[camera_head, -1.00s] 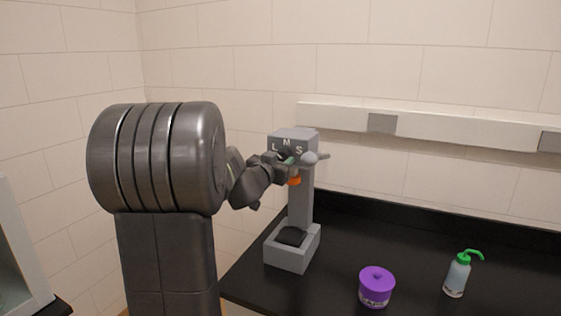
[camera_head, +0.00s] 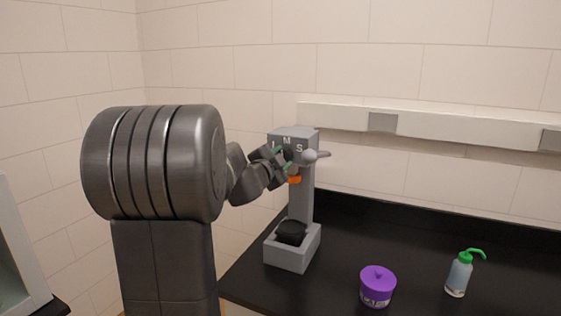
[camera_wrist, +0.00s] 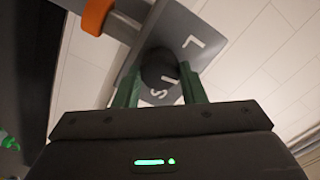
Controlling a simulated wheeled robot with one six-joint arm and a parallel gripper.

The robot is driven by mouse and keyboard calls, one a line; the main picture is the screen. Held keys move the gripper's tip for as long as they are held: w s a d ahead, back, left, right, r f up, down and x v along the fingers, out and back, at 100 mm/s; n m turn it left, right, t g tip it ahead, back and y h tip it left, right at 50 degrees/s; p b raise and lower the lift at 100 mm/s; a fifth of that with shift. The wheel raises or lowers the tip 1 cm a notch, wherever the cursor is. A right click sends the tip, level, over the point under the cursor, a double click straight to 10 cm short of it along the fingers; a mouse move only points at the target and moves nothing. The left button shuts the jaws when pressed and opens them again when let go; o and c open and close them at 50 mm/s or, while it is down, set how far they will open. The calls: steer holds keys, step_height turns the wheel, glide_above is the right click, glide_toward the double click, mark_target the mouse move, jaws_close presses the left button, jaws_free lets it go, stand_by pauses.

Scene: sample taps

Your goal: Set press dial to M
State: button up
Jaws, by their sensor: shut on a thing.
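The grey press (camera_head: 301,190) stands at the left end of the black counter. My gripper (camera_head: 283,155) reaches the head from the left. In the wrist view its green fingers (camera_wrist: 158,88) are shut on the round dark dial (camera_wrist: 159,66). I cannot tell which letter the dial points to. A black round piece (camera_head: 292,232) sits in the press base.
An orange part (camera_head: 295,179) is under the press head, and a grey lever (camera_head: 315,156) sticks out at right. A purple lidded tub (camera_head: 377,286) and a green-topped bottle (camera_head: 459,275) stand on the counter (camera_head: 420,245). A wall rail (camera_head: 450,127) runs behind.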

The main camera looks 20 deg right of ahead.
steer(key=shift+m, duration=0.7)
steer(key=o, duration=1)
steer(key=shift+s+a, duration=0.1)
steer(key=b+v, duration=0.1)
steer(key=v, duration=1.2)
steer(key=shift+a+b, duration=0.25)
steer(key=shift+b, duration=0.15)
steer(key=shift+s, duration=0.1)
steer(key=p+x, duration=0.1)
steer(key=x, duration=1.2)
steer(key=shift+w+d+p, duration=0.2)
steer(key=shift+d+p, duration=0.1)
steer(key=shift+d, duration=0.05)
